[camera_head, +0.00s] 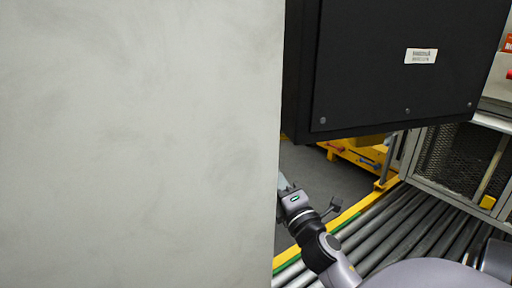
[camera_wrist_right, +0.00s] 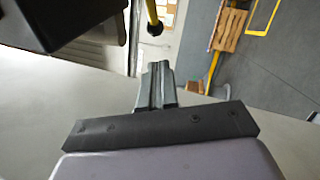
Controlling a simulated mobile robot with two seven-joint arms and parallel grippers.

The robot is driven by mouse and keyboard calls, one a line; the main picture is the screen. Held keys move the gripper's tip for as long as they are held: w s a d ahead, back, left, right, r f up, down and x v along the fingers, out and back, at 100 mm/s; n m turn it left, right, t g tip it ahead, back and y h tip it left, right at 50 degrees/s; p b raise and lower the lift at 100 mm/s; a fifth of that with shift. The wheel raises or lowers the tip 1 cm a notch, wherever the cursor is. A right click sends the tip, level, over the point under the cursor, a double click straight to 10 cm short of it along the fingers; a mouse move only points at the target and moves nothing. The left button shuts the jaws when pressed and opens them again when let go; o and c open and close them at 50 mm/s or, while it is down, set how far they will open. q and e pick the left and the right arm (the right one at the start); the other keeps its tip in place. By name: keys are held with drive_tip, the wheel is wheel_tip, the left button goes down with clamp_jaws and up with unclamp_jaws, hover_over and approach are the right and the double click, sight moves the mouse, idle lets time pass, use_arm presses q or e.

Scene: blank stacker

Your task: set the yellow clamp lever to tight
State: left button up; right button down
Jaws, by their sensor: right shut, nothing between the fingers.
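In the right wrist view, a thin yellow bar with a black rounded end (camera_wrist_right: 153,18) hangs in from the top edge, beyond my fingertips. It looks like the yellow clamp lever, but its base is out of frame and I cannot tell its setting. My right gripper (camera_wrist_right: 158,68) is shut and empty, with a visible gap between its tips and the black end. In the head view my right wrist reaches behind a pale panel, which hides the fingertips. The lever cannot be made out there. My left gripper is in neither view.
The large pale grey panel (camera_head: 140,140) fills the left half of the head view. A black box (camera_head: 400,65) hangs at upper right, above grey rollers (camera_head: 400,235) with a yellow edge. A mesh guard (camera_head: 455,155) stands at right. A wooden pallet (camera_wrist_right: 230,30) lies on the floor.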

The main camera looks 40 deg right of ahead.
drive_tip(key=p+x, duration=0.1)
drive_tip(key=x, duration=0.9)
drive_tip(key=shift+p, duration=0.3)
drive_tip(key=shift+w+f, duration=0.1)
drive_tip(key=w+d+m+g+h+b, duration=0.2)
drive_tip(key=d+m+g+h+b, duration=0.1)
drive_tip(key=d+h+b, duration=0.1)
drive_tip(key=w+d+m+g+h+b, duration=0.2)
drive_tip(key=d+h+b, duration=0.3)
drive_tip(key=d, duration=0.3)
drive_tip(key=shift+w+d+m+g+h+b, duration=0.3)
drive_tip(key=shift+w+m+g+b, duration=0.1)
drive_tip(key=shift+m+g+b, duration=0.3)
drive_tip(key=shift+d, duration=0.1)
